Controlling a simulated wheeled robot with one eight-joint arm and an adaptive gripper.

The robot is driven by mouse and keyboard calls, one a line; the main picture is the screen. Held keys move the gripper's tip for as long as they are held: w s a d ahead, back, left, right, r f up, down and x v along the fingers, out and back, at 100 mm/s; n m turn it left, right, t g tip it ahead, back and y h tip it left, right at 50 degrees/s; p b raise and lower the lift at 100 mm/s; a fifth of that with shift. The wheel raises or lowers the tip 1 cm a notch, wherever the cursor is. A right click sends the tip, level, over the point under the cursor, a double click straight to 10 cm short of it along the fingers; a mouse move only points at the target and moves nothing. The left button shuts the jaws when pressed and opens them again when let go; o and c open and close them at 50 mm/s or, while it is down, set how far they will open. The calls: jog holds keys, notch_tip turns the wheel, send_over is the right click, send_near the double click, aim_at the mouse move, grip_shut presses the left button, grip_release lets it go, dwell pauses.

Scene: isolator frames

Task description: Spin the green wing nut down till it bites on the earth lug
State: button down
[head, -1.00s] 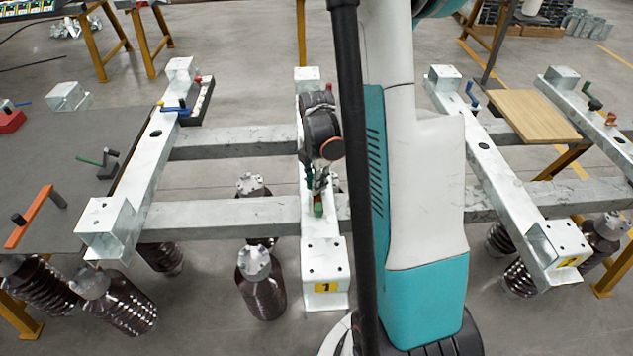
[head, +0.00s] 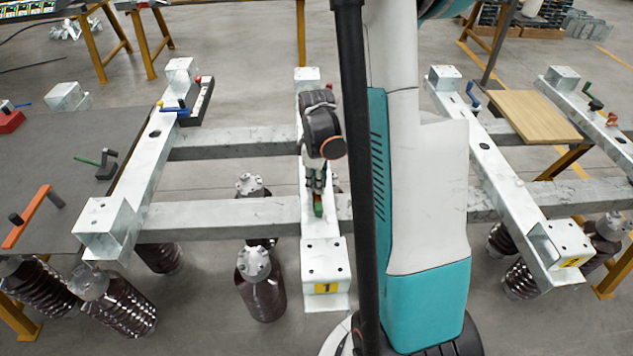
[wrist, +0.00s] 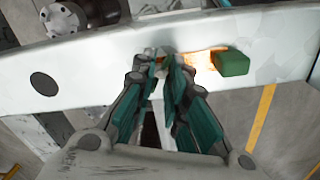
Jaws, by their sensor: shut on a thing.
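The green block-shaped end (wrist: 232,63) of a part shows right of my fingertips in the wrist view, at the end of an orange-lit strip. It also shows in the head view as a small green piece (head: 318,209) on the pale steel beam marked 1. My gripper (wrist: 168,60) points down at this beam, its teal fingers closed together on a small part. I take that part to be the green wing nut, mostly hidden by the fingertips. The earth lug cannot be made out, nor any gap under the nut.
The beam (head: 321,254) carries a yellow number plate (head: 326,288) at its near end. Grey cross rails (head: 230,216) join it to the left beam (head: 150,165). Dark ribbed insulators (head: 262,290) stand below. A wooden board (head: 535,116) lies at the right.

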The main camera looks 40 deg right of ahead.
jog(key=m, duration=0.5)
jog(key=shift+m, duration=0.3)
jog(key=m, duration=1.7)
jog(key=shift+b, duration=0.3)
jog(key=m, duration=0.5)
jog(key=shift+m, duration=0.3)
jog(key=m, duration=1.1)
jog(key=shift+m, duration=0.4)
jog(key=m, duration=0.5)
jog(key=shift+d+m, duration=0.1)
jog(key=shift+m, duration=0.3)
